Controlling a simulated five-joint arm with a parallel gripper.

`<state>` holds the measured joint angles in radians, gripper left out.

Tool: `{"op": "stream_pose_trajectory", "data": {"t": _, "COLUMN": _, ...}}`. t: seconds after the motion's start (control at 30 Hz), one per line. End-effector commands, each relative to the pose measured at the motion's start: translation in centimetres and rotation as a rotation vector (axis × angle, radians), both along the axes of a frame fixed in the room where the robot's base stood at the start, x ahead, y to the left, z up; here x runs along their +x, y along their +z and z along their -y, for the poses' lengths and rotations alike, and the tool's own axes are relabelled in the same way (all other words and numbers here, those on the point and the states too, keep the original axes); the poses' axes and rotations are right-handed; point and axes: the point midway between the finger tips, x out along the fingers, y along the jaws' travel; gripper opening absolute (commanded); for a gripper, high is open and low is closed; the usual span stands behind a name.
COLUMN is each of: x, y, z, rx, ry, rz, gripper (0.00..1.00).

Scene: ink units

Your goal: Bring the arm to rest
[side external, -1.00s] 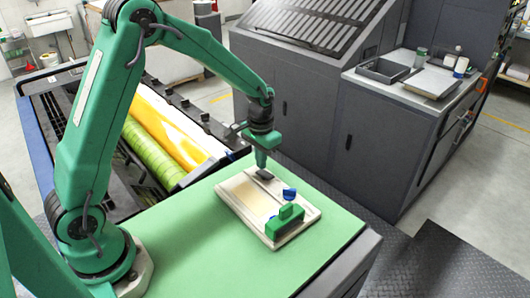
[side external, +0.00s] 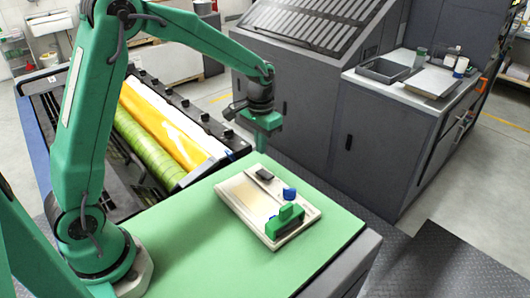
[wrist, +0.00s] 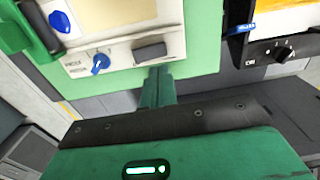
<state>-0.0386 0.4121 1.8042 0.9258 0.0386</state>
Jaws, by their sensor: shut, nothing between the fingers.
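My gripper (side external: 263,147) is shut and empty, raised above the far edge of the green tabletop (side external: 200,240). In the wrist view its closed fingers (wrist: 160,75) point toward the edge of a cream panel (side external: 235,205), apart from it in the side view. The panel lies on the tabletop. It carries a dark rectangular piece (side external: 265,174), a blue knob (side external: 290,194) and a green handle-like block (side external: 286,220). In the wrist view the blue knob (wrist: 100,63) and the dark piece (wrist: 150,52) sit side by side.
A press with a yellow and green roller (side external: 160,130) stands left of the tabletop. A large grey cabinet (side external: 310,90) stands behind. A side counter (side external: 400,85) holds a tray and small containers. Space above the front of the tabletop is clear.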

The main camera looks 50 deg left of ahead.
Motion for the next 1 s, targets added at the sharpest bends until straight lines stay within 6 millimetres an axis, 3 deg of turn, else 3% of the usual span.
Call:
{"op": "stream_pose_trajectory", "data": {"t": 0.57, "x": -0.2, "y": 0.9, "z": 0.0, "rx": 0.000, "ry": 0.000, "rz": 0.008, "gripper": 0.00}}
{"op": "stream_pose_trajectory", "data": {"t": 0.77, "x": -1.4, "y": 2.9, "z": 0.2, "rx": 0.001, "ry": 0.000, "rz": 0.041, "gripper": 0.00}}
{"op": "stream_pose_trajectory", "data": {"t": 1.0, "x": -4.3, "y": 6.7, "z": 0.5, "rx": 0.003, "ry": 0.000, "rz": 0.111, "gripper": 0.00}}
